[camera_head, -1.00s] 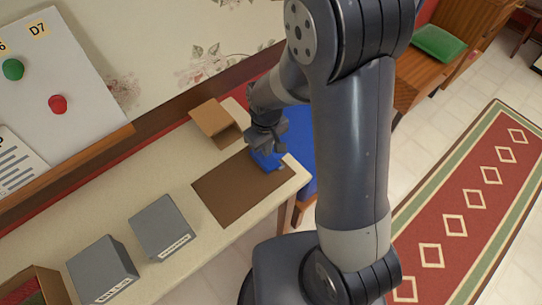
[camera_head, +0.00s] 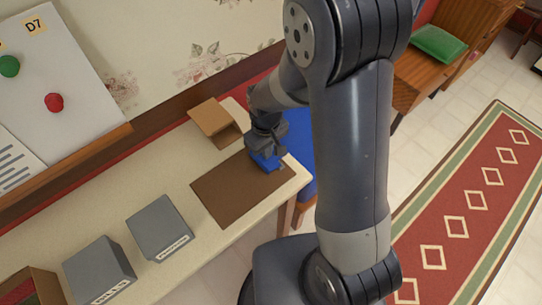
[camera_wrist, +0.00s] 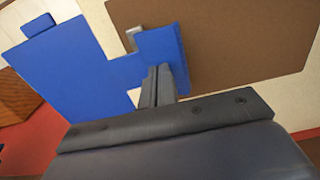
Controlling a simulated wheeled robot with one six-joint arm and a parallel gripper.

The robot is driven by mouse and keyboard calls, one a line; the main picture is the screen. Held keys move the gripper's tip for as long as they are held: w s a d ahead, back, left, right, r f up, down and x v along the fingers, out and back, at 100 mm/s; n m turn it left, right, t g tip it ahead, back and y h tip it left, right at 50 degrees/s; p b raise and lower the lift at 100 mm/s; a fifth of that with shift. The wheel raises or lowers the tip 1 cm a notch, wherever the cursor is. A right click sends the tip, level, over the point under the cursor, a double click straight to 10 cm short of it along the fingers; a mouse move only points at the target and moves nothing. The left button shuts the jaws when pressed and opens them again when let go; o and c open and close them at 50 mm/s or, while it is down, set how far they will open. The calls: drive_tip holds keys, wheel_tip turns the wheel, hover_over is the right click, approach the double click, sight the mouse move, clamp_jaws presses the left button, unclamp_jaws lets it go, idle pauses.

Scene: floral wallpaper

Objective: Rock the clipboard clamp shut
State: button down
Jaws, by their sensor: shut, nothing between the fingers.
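The clipboard is a flat brown board (camera_head: 232,190) lying on the cream table. A blue clamp (camera_head: 272,163) sits at its far right end, partly hidden by my gripper. In the wrist view, the blue clamp (camera_wrist: 160,48) overlaps the edge of the brown board (camera_wrist: 235,40), with a small grey metal piece (camera_wrist: 133,37) beside it. My gripper (camera_head: 266,150) is right over the clamp. In the wrist view, the fingers of my gripper (camera_wrist: 157,76) are shut and empty, with their tips against or just above the blue clamp. I cannot tell whether they touch.
A blue seat (camera_head: 302,150) stands just beyond the table's right end. A cardboard-brown holder (camera_head: 213,119) is near the wall, left of my gripper. Two grey boxes, one here (camera_head: 160,227) and one here (camera_head: 100,272), stand on the nearer table. The table between board and boxes is clear.

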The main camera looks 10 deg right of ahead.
drive_tip(key=shift+f+b, duration=0.35)
drive_tip(key=shift+f, duration=0.15)
drive_tip(key=shift+r+p, duration=2.65)
drive_tip(key=shift+r, duration=0.95)
drive_tip(key=shift+f, duration=0.2)
wheel_tip(320, 180, down, 7)
drive_tip(key=b, duration=0.5)
drive_tip(key=shift+r, duration=0.3)
